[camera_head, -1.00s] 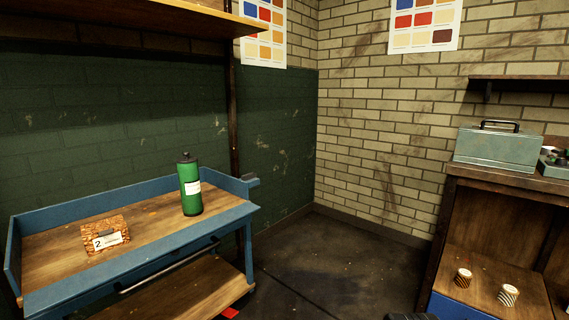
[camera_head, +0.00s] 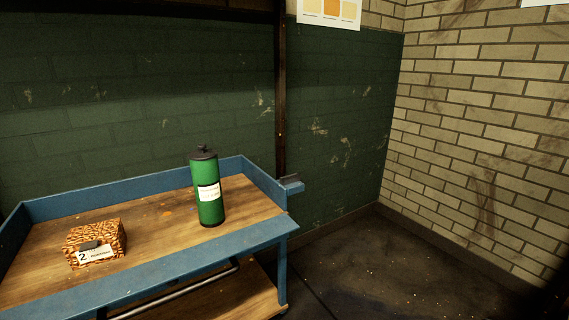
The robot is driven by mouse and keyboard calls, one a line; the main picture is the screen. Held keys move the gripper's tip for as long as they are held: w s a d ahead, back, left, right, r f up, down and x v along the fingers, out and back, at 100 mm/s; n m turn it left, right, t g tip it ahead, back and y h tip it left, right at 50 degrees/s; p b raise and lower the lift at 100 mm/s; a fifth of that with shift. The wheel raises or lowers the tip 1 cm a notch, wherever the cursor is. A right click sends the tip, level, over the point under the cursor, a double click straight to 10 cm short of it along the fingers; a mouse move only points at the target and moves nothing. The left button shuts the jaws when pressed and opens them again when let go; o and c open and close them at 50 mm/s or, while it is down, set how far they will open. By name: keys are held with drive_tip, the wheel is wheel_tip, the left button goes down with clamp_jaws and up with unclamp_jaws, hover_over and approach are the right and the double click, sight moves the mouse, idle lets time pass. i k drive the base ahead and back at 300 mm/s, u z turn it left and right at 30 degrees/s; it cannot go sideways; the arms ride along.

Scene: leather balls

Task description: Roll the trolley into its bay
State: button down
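The trolley (camera_head: 160,285) is a blue-framed cart with wooden shelves, at the lower left in front of the dark green wall. Its near side has a grey bar handle (camera_head: 185,290). A small blue bracket (camera_head: 293,186) sticks out at its right end. On its top stand a green bottle (camera_head: 210,192) with a dark cap and white label, upright, and a brown patterned box (camera_head: 95,243) with a white tag marked 2. My gripper is not in view. No bay marking is clearly visible.
A dark upright post (camera_head: 281,90) stands behind the trolley against the green wall (camera_head: 335,120). A brick wall (camera_head: 490,130) closes the right side. The dark floor (camera_head: 385,265) between trolley and brick wall is clear.

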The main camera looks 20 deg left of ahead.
sight(158, 212)
drive_tip(key=u, duration=0.45)
drive_tip(key=i, duration=0.65)
drive_tip(key=u, duration=0.6)
